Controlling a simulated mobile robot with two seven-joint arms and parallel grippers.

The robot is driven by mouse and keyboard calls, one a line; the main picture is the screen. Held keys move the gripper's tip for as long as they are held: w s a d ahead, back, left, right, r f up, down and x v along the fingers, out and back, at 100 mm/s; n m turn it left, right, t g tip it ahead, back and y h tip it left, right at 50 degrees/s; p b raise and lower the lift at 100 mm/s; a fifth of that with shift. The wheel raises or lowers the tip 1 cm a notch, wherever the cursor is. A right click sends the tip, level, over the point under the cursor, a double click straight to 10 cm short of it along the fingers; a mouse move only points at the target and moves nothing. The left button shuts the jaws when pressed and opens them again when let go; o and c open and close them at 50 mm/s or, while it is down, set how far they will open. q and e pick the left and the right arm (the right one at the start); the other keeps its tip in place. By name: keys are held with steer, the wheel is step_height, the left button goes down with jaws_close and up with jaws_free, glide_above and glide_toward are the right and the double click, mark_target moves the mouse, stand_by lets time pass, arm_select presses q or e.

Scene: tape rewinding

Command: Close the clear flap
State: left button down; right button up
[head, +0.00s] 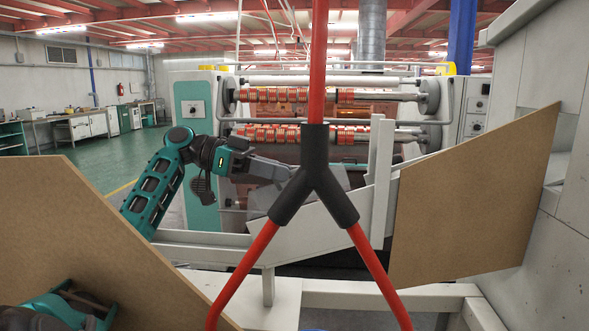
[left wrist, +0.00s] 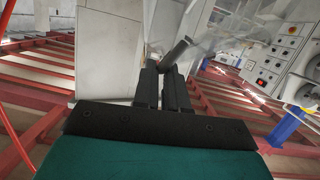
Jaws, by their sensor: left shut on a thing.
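The clear flap (left wrist: 215,30) is a see-through sheet, faint at the top of the left wrist view. Its outline is hard to make out in the head view. A dark bar-shaped handle (left wrist: 180,52) shows at its lower part, between my fingertips. My left gripper (head: 286,174) reaches in from the left in front of the roller machine. In the left wrist view its fingers (left wrist: 164,76) are shut on the handle. The black Y-shaped joint partly hides the fingertip area in the head view. My right gripper is not in view.
A red tube frame with a black Y joint (head: 312,180) stands close in front, mid-view. Brown boards stand at left (head: 90,230) and right (head: 470,205). Pale rails (head: 380,295) cross below. The roller machine (head: 335,95) carries red-orange rolls behind.

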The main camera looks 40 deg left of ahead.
mark_target(281, 183)
arm_select(q)
steer(key=shift+w+a+f, duration=0.4)
steer(key=shift+w+f, duration=0.35)
steer(key=shift+w, duration=0.1)
steer(key=shift+w+a+f+b, duration=0.1)
steer(key=shift+w+f+b, duration=0.2)
steer(key=shift+b, duration=0.1)
steer(key=shift+f, duration=0.15)
steer(key=c, duration=1.6)
jaws_free()
steer(key=shift+c, duration=0.2)
steer(key=o, duration=0.4)
steer(key=shift+w+a+f, duration=0.1)
steer(key=shift+w, duration=0.15)
steer(key=shift+o, duration=0.2)
steer(key=shift+s, duration=0.1)
